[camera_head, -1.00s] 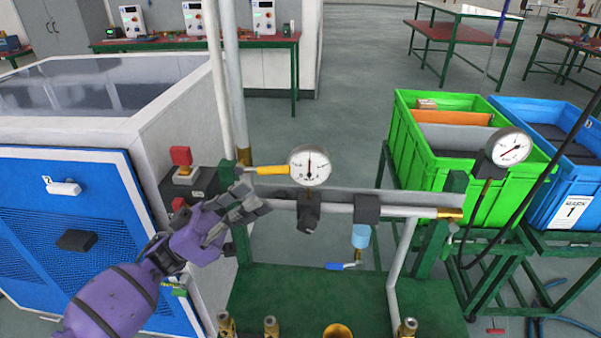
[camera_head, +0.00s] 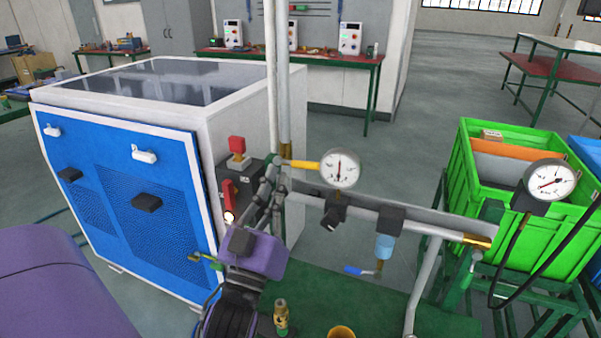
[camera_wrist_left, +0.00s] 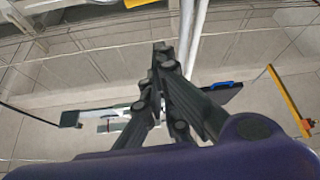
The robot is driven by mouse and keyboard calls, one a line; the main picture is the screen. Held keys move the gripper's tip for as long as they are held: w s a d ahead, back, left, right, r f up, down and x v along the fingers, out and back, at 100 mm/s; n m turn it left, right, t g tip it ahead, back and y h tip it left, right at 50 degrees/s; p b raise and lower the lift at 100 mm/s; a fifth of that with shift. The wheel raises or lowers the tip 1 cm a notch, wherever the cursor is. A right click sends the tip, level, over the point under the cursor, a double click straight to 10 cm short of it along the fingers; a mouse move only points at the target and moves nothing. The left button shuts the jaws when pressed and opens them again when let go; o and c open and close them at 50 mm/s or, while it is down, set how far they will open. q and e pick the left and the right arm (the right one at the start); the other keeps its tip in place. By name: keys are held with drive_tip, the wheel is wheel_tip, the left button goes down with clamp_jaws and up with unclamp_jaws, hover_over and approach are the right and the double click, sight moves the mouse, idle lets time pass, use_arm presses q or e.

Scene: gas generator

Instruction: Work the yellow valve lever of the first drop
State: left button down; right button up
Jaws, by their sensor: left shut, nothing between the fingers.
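The yellow valve lever (camera_head: 304,165) lies roughly level at the upper end of the grey pipe, just left of the round white pressure gauge (camera_head: 341,169). My left gripper (camera_head: 272,172) points upward, its dark fingers closed and empty, at the lever's left end in the picture. Whether the fingers touch the lever or the pipe cannot be told. In the left wrist view the closed fingertips (camera_wrist_left: 160,52) stand against the ceiling, with pale upright pipes (camera_wrist_left: 192,30) behind them. My right gripper is out of view.
A blue-fronted cabinet (camera_head: 120,215) with a red switch (camera_head: 237,146) stands left of my gripper. A blue-handled valve (camera_head: 360,270) hangs below the pipe. A second gauge (camera_head: 550,180) and a green crate (camera_head: 470,195) are at right. Green frame and brass fittings (camera_head: 281,316) lie below.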

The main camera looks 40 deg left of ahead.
sight(298, 164)
use_arm(q)
drive_tip(key=r+p+x, duration=0.1)
drive_tip(key=p+x, duration=0.1)
drive_tip(key=x, duration=0.7)
wheel_tip(298, 164, down, 7)
drive_tip(key=w+m+h, duration=0.1)
drive_tip(key=m+h, duration=0.1)
drive_tip(key=m, duration=0.1)
drive_tip(key=shift+w+d+t, duration=0.2)
drive_tip(key=shift+d+t, duration=0.1)
drive_tip(key=shift+d, duration=0.15)
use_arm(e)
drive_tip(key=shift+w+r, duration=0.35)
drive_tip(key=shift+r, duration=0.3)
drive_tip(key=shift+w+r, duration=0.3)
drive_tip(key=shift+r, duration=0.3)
use_arm(q)
drive_tip(key=shift+r, duration=0.1)
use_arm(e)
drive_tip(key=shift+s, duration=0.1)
